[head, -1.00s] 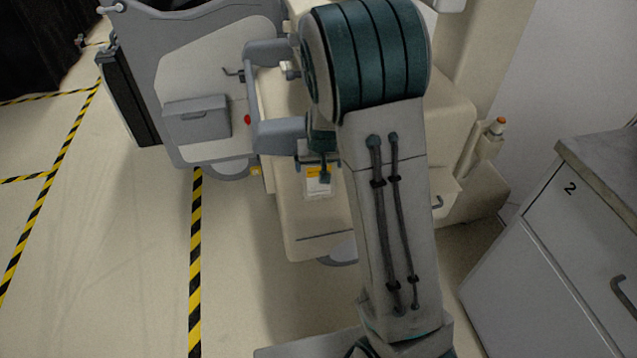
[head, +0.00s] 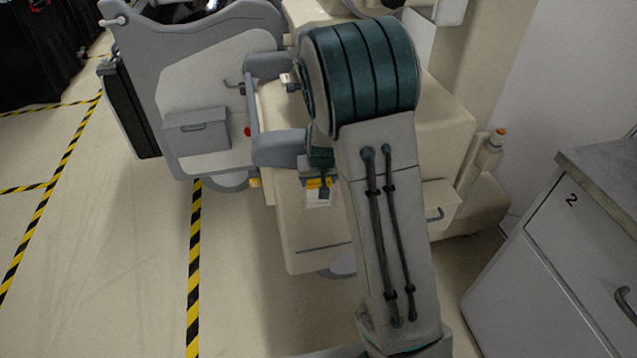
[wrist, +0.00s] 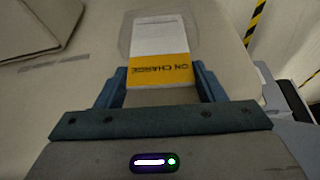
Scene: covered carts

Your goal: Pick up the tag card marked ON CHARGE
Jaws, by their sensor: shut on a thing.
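The tag card (wrist: 160,45) is white with a yellow band reading ON CHARGE, upside down in the wrist view. It also shows in the head view (head: 317,200), against the front of the cream covered cart (head: 300,235). My gripper (wrist: 159,72) is shut on the card, with one finger at each side edge of the yellow band. In the head view my gripper (head: 319,186) is small and partly hidden by my arm. A pale rounded outline surrounds the card's far end; I cannot tell whether the card is clear of the cart.
A grey panel with a small box (head: 197,132) and a red button (head: 248,131) stands left of the card. A grey cabinet marked 2 (head: 560,250) is at the right. Floor with yellow-black tape (head: 194,270) is open at the left.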

